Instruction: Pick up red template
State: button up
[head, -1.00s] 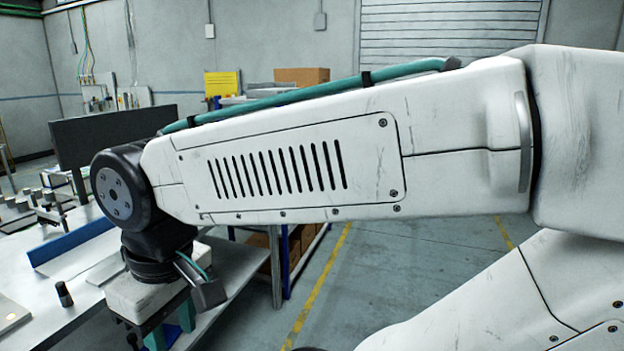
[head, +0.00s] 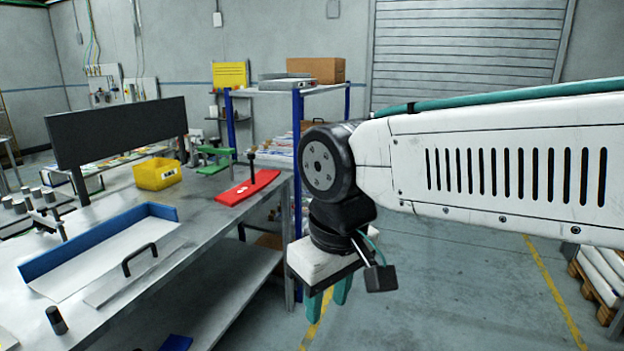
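The red template (head: 236,194) is a flat red piece lying on the grey metal workbench (head: 195,235), near its right end. A dark upright peg with a brown top (head: 253,172) stands at it; I cannot tell whether it belongs to the template. My gripper (head: 327,301) hangs fingers-down to the right of the bench and nearer to me, clear of the template. Its two teal fingers stand apart with nothing visible between them. The fingertips show only small.
A yellow bin (head: 157,174) and a green fixture (head: 214,160) stand behind the template. A blue-edged tray (head: 100,240), a handled plate (head: 138,272) and a black cylinder (head: 57,320) are nearer. A blue-post shelf (head: 298,180) stands behind my gripper.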

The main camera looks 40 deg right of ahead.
aim_at(257, 182)
jog(key=z, duration=0.8)
jog(key=i, duration=2.25)
jog(key=u, duration=0.05)
